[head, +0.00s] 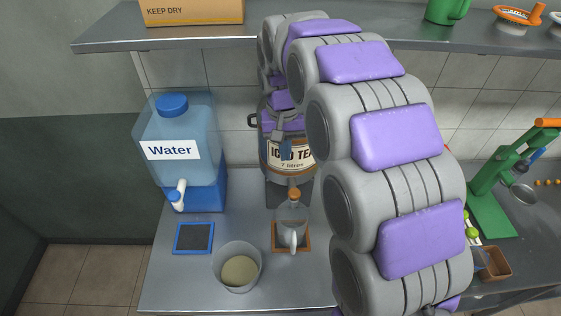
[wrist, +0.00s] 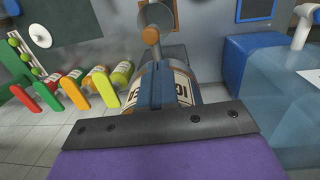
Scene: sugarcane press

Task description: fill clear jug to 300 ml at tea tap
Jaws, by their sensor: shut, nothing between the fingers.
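The clear jug (head: 289,221) stands upright on a brown-framed mat (head: 277,250) in the head view, under the tea tap with its orange-brown knob (head: 294,194). The tap sits at the front of the iced tea dispenser (head: 284,157), labelled 7 litres. I cannot make out any liquid level in the jug. My gripper (head: 286,149) is above the tap, in front of the dispenser's label, shut and empty. In the wrist view its blue fingers (wrist: 160,86) are together over the label, with the tap knob (wrist: 151,36) and part of the jug (wrist: 157,13) beyond. My arm hides the dispenser's right side.
A blue water dispenser (head: 180,165) stands left, with a blue-framed mat (head: 194,238) before it. A clear container (head: 238,268) with pale contents is near the front edge. A green press (head: 490,200) is right. A shelf (head: 210,35) hangs above. Several bottles (wrist: 100,80) show in the wrist view.

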